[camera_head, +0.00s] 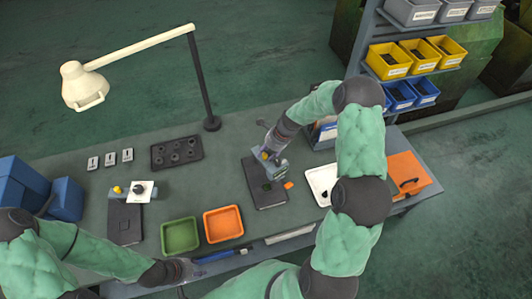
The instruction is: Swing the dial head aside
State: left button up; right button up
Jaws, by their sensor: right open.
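A dark flat base (125,223) at the left of the bench carries a small fixture with a yellow knob and a white square plate with a dark round centre (139,190). A second dark base (265,194) stands at mid-bench, with a grey device (275,170) and a yellow knob on it. My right gripper (268,148) is open and points down at this device from above. It hides part of the device, and I cannot tell whether they touch. Which device bears the dial head is unclear. My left gripper (190,270) is low at the front edge; its jaws are too small to read.
A green tray (180,235) and an orange tray (223,224) stand between the bases. A black block with holes (177,152) lies behind. A white tray (320,180) and an orange case (408,175) are at right. A lamp (85,85) overhangs the back left.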

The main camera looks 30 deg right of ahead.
jog(key=shift+w+a+f, duration=0.2)
jog(key=shift+f, duration=0.35)
jog(key=shift+s+r, duration=0.1)
grip_shut()
jog(key=shift+d, duration=0.1)
jog(key=shift+w+d+r, duration=0.1)
jog(key=shift+w, duration=0.1)
